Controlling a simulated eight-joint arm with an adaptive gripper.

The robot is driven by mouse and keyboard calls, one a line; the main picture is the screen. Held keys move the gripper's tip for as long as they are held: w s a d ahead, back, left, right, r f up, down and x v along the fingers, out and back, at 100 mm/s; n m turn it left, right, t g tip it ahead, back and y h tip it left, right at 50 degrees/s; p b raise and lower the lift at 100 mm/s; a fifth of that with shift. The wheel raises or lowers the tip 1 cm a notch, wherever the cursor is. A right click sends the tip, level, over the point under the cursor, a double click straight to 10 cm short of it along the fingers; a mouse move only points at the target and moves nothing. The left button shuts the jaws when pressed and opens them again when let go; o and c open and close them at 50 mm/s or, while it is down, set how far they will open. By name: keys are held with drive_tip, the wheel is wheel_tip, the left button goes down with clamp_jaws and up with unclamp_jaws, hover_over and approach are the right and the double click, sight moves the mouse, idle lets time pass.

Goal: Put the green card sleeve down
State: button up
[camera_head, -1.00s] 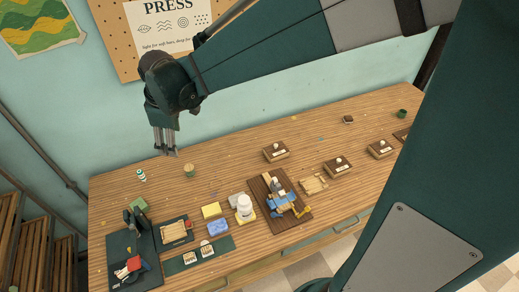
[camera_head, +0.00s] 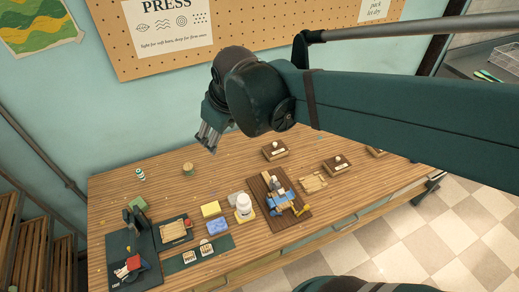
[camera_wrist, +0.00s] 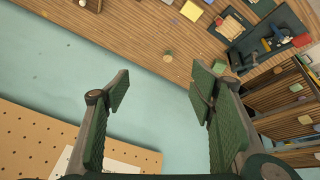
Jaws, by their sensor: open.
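My gripper (camera_head: 207,138) hangs in front of the wall, above the table's back edge, well apart from that piece. In the wrist view my gripper (camera_wrist: 160,92) has its two fingers wide apart with nothing between them. I cannot pick out the sleeve for certain in the wrist view.

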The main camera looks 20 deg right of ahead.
drive_tip(key=s+d+f+m+t, duration=0.1)
drive_tip(key=s+d+m+t, duration=0.1)
drive_tip(key=s+d+m, duration=0.4)
drive_tip(key=s+d, duration=0.2)
drive_tip(key=s, duration=0.3)
drive_tip(key=shift+s+h, duration=0.25)
drive_tip(key=shift+h, duration=0.15)
drive_tip(key=shift+f, duration=0.1)
wheel_tip(320, 180, down, 13)
drive_tip(key=b, duration=1.3)
drive_tip(key=shift+f, duration=0.1)
idle(0.3)
